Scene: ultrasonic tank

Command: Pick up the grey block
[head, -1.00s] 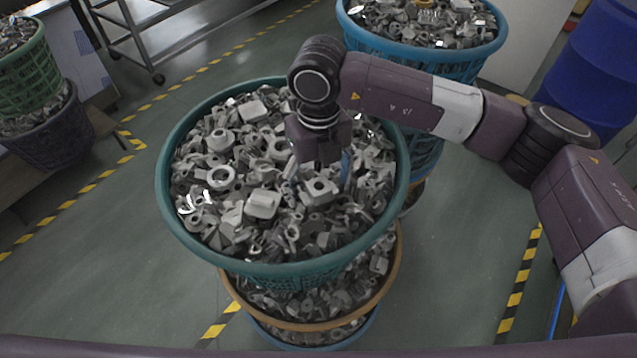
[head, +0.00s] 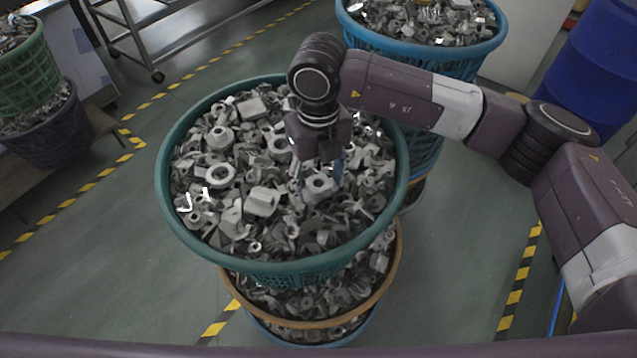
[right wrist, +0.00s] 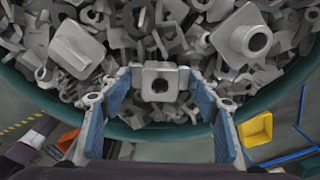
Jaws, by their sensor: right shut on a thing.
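The grey block (head: 317,196), squarish with a round hole in its middle, lies on top of the heap of metal parts in the green basket (head: 176,217). My right gripper (head: 320,178) points down over it and is shut on it. In the right wrist view, the block (right wrist: 160,72) sits between the blue-padded fingers of the right gripper (right wrist: 162,88), one on each side. It still looks level with the surrounding parts; I cannot tell whether it is clear of them. My left gripper is not in view.
Similar grey parts crowd around the block, including a larger block (head: 263,201). The green basket stands on an orange-rimmed basket (head: 396,275). A blue basket (head: 430,62) of parts stands behind, a blue barrel (head: 590,70) at the right.

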